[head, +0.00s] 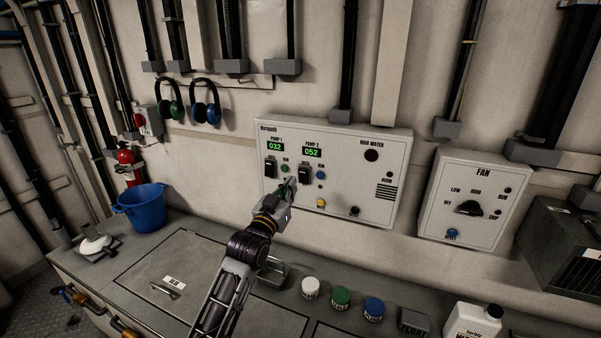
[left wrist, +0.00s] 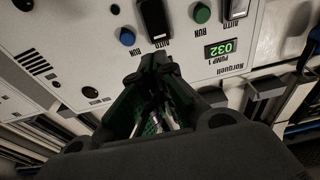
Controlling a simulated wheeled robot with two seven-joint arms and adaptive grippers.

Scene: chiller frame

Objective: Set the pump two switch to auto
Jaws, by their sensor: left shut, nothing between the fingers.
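The pump control panel (head: 345,160) is a pale wall box. The pump two switch (head: 305,172) is a black rocker under the green 052 display (head: 312,152); its setting is too small to tell. In the left wrist view, which is upside down, the pump two switch (left wrist: 155,18) lies just beyond my fingertips, near an AUTO label. My left gripper (head: 291,184) is shut and empty in front of the panel, low beside the switch. It also shows in the left wrist view (left wrist: 158,68), with no clear contact. My right gripper is not in view.
The pump one switch (head: 271,168) is left of pump two. A blue RUN lamp (head: 320,175) and a yellow button (head: 321,203) are nearby. A fan box (head: 470,200) hangs at right. Jars, including a green-lidded one (head: 341,297), stand on the counter below.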

